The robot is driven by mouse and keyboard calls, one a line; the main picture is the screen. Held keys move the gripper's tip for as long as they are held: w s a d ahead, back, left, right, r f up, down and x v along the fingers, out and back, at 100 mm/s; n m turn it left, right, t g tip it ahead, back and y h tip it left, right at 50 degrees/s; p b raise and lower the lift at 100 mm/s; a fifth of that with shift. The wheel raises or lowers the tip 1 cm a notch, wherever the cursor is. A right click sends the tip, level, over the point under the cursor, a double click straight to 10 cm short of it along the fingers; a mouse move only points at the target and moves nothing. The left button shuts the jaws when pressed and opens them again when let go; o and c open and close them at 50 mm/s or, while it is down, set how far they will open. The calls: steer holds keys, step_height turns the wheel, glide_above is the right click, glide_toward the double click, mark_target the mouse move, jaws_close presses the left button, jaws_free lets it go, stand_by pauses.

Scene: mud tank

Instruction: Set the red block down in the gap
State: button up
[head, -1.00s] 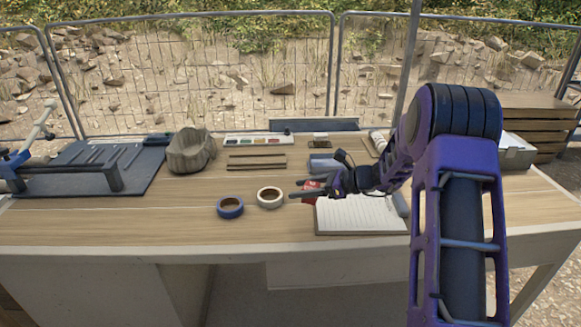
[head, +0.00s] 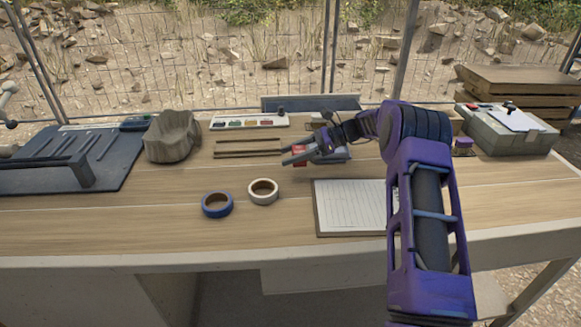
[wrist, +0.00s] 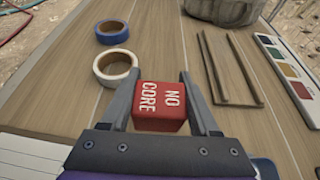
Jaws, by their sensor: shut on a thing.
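The red block (wrist: 160,107), lettered "NO CORE", sits between the two fingers of my gripper (wrist: 155,78) in the wrist view. My gripper is shut on it. In the head view the red block (head: 300,155) shows partly behind my gripper (head: 286,158). Two thin brown strips (head: 248,154) lie roughly parallel on the table left of my gripper, with a narrow bare gap between them. The strips also show in the wrist view (wrist: 215,70), to the right of and beyond the block. The block's underside is hidden, so its height above the table is unclear.
A white tape roll (head: 263,191) and a blue tape roll (head: 217,204) lie nearer the front edge. A lined pad (head: 350,208) lies below my arm.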

mark_target(291, 175)
steer(key=shift+f, duration=2.1)
steer(key=shift+f+b, duration=0.15)
steer(key=shift+b, duration=0.15)
steer(key=o, duration=1.4)
steer(key=shift+c, duration=0.2)
